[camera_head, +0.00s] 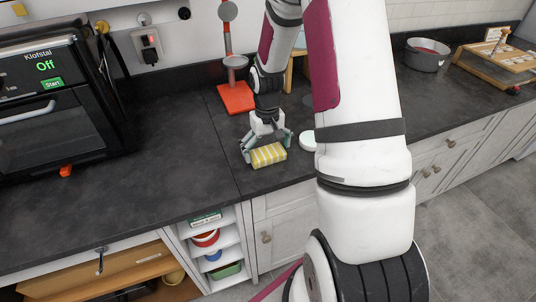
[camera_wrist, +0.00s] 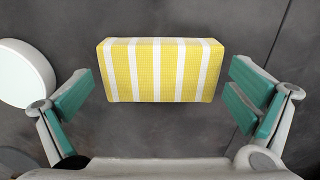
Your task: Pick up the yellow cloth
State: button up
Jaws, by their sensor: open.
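The yellow cloth (camera_head: 268,155) is a folded block with white stripes, lying on the dark countertop near its front edge. In the wrist view the yellow cloth (camera_wrist: 161,70) shows at the upper middle, between the spread fingers. My gripper (camera_head: 266,147) is open and just over the cloth, pointing down. In the wrist view my gripper (camera_wrist: 160,98) has teal pads to the left and right of the cloth, with a gap on each side. Nothing is held.
A white round object (camera_head: 308,140) stands right of the cloth and close to the left finger in the wrist view (camera_wrist: 24,74). A red-based stand (camera_head: 236,98) is behind my gripper. An oven (camera_head: 55,110) stands at the left. The counter (camera_head: 175,150) between oven and cloth is clear.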

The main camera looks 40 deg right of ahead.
aim_at(270, 152)
jog(key=shift+f, duration=0.35)
jog(key=shift+c, duration=0.6)
jog(key=c, duration=0.7)
jog(key=shift+r, duration=0.1)
jog(key=shift+r, duration=0.8)
jog(key=shift+s+d+r+b, duration=0.15)
jog(key=shift+r, duration=0.35)
jog(key=shift+s+d+r+b, duration=0.15)
jog(key=shift+r, duration=0.3)
jog(key=s+d, duration=0.3)
jog(key=s+d+r, duration=0.1)
jog(key=s+d, duration=0.2)
jog(key=s, duration=0.1)
jog(key=s+d, duration=0.4)
jog(key=shift+s+d+r, duration=0.1)
jog(key=shift+s+r, duration=0.05)
